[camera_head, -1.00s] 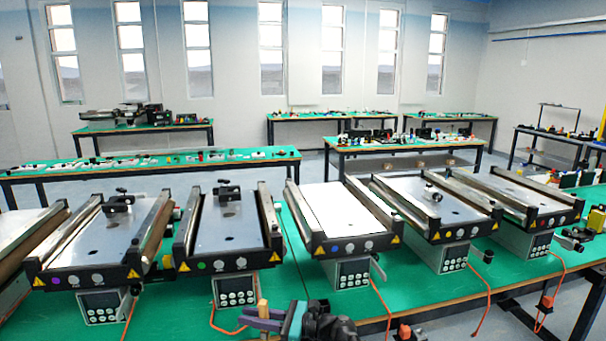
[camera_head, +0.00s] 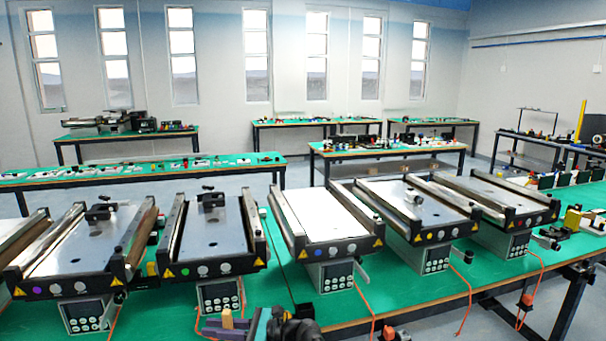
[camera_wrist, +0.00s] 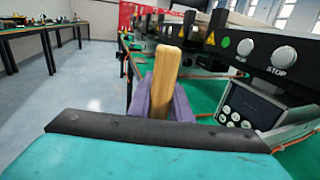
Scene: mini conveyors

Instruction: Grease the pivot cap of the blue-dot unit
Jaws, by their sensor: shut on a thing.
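The blue-dot unit is the white-topped mini conveyor (camera_head: 325,217) in the middle of the head view. Its blue dot (camera_head: 317,252) is on the dark front bar, with a keypad box below. I cannot make out a pivot cap on it. My gripper (camera_head: 226,324) is low in the head view, in front of the table and left of this unit. In the wrist view its purple fingers (camera_wrist: 166,103) are shut on an upright wooden stick (camera_wrist: 165,75). The stick's upper end is bare; its lower part is hidden between the fingers.
A green-dot unit (camera_head: 212,236) and a purple-dot unit (camera_head: 82,247) stand to the left, others to the right. The green table top (camera_head: 400,290) is bare in places near the front edge. Orange cords and a dark lever (camera_head: 362,271) stick out by the units.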

